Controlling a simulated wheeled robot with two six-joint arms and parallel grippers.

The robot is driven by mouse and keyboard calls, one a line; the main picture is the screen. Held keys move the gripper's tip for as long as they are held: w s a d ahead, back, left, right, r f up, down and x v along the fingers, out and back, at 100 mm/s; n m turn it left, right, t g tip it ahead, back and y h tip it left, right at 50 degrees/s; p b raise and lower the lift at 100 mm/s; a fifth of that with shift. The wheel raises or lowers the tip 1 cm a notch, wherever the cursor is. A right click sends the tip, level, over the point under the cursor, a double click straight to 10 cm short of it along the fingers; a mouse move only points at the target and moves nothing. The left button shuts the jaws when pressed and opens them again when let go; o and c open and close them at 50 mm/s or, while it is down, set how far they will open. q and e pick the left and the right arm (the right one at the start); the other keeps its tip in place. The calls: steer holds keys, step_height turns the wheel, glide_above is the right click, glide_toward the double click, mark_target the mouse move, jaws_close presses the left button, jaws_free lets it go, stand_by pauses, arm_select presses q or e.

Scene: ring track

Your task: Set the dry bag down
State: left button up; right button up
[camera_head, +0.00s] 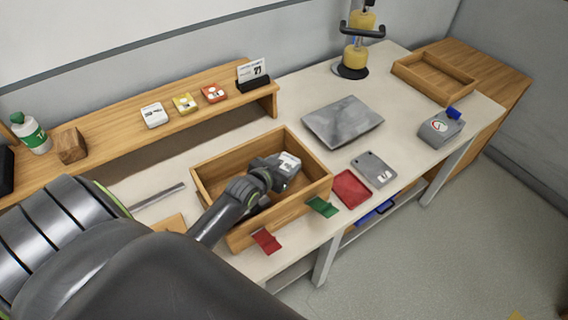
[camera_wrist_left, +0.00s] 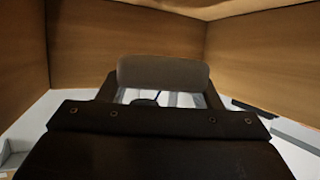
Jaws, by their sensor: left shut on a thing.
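My left gripper (camera_head: 274,172) reaches down into the open wooden box (camera_head: 210,170) on the table. A small pale thing with dark marks (camera_head: 289,161) shows at the gripper's far end, inside the box. It looks like the dry bag, but the gripper hides much of it. In the left wrist view a grey rounded bar (camera_wrist_left: 163,73) spans the space between the fingers, with the wooden walls (camera_wrist_left: 130,28) around. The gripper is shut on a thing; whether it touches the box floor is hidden. My right gripper is not in view.
A red flap (camera_head: 266,241) and a green flap (camera_head: 322,207) lie at the box's front. A red tray (camera_head: 351,189), a grey device (camera_head: 374,168) and a grey plate (camera_head: 343,122) stand to the right. A wooden shelf (camera_head: 130,121) runs behind.

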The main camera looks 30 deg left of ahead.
arm_select(q)
steer(key=shift+f+b, duration=0.4)
steer(key=shift+f, duration=0.25)
steer(key=o, duration=1)
steer(key=shift+c, duration=0.2)
steer(key=shift+r, duration=0.1)
steer(key=shift+r+p, duration=0.45)
steer(key=shift+r, duration=0.15)
steer(key=shift+s, duration=0.3)
steer(key=b+v, duration=0.1)
steer(key=v, duration=0.6)
steer(key=shift+w+r, duration=0.1)
